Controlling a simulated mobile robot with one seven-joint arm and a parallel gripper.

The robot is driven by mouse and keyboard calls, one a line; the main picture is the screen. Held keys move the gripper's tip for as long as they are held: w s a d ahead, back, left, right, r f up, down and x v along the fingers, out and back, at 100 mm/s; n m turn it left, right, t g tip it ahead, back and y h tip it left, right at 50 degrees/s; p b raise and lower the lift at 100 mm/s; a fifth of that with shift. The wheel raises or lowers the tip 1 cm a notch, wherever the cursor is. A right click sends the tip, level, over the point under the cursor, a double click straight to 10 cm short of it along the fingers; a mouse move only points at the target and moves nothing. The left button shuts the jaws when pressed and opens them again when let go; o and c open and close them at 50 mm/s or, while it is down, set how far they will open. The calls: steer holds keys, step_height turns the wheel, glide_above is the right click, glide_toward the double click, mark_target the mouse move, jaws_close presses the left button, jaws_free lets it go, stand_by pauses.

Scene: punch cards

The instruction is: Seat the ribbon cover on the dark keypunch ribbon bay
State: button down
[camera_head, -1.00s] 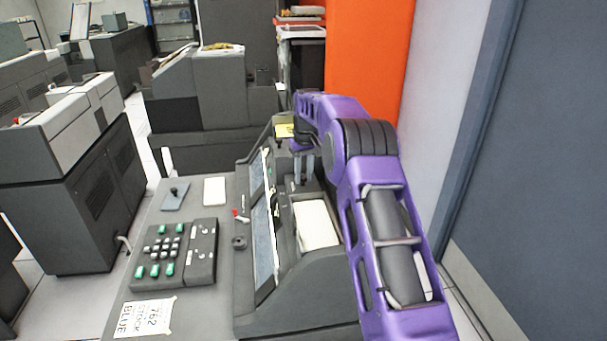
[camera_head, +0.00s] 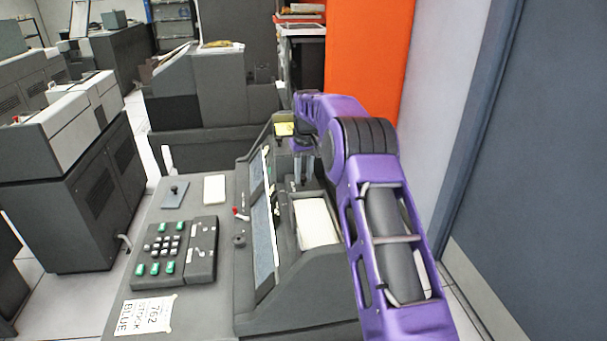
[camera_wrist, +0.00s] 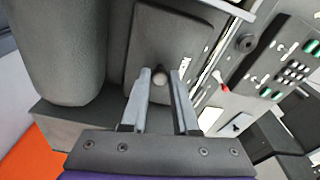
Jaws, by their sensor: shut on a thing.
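The ribbon cover is a dark grey plate with rounded corners and a small round knob, seen in the wrist view (camera_wrist: 155,32). My gripper (camera_wrist: 167,75) is shut at the knob, its two grey fingers reaching over the plate. In the head view my gripper (camera_head: 303,182) points down over the back part of the dark keypunch (camera_head: 310,285), behind the white card stack. The ribbon bay cannot be made out apart from the plate. I cannot tell whether the plate rests flush or sits slightly above the machine.
White cards (camera_head: 316,222) lie in the keypunch hopper in front of my gripper. A keypad (camera_head: 175,250), a paper label (camera_head: 146,316) and a white card pad (camera_head: 214,189) are on the desk to the left. An orange panel (camera_head: 368,60) stands behind my arm.

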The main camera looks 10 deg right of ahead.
mark_target(303, 178)
steer(key=shift+c, duration=1)
jaws_free()
steer(key=shift+r, duration=0.1)
step_height(303, 178, up, 9)
stand_by(0.8)
stand_by(0.5)
